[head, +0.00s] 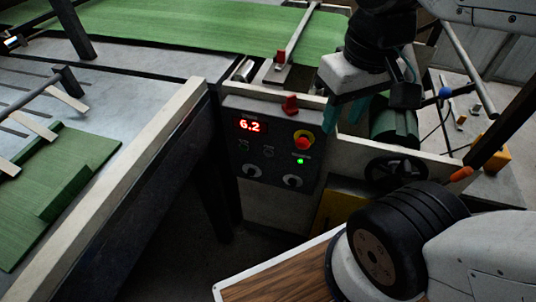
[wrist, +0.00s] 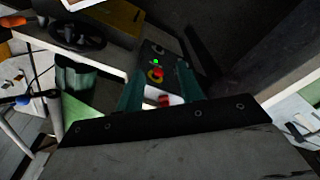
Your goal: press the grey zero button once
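The dark control panel (head: 272,145) faces me in the head view, with a red display reading 6.2. Below the display are a dim green spot and, to its right, a small dim greyish one (head: 268,151); I cannot tell for sure that this is the grey zero button. In the wrist view the fingers (wrist: 160,92) stand apart with nothing held. The panel (wrist: 172,62) shows between and beyond them; the grey button cannot be made out there.
The panel also carries a red stop button on yellow (head: 303,139), a lit green lamp (head: 300,161), two knobs (head: 292,181) and a red switch (head: 290,104) on top. A black handwheel (head: 396,172) is at its right. A pale rail (head: 130,185) runs along its left.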

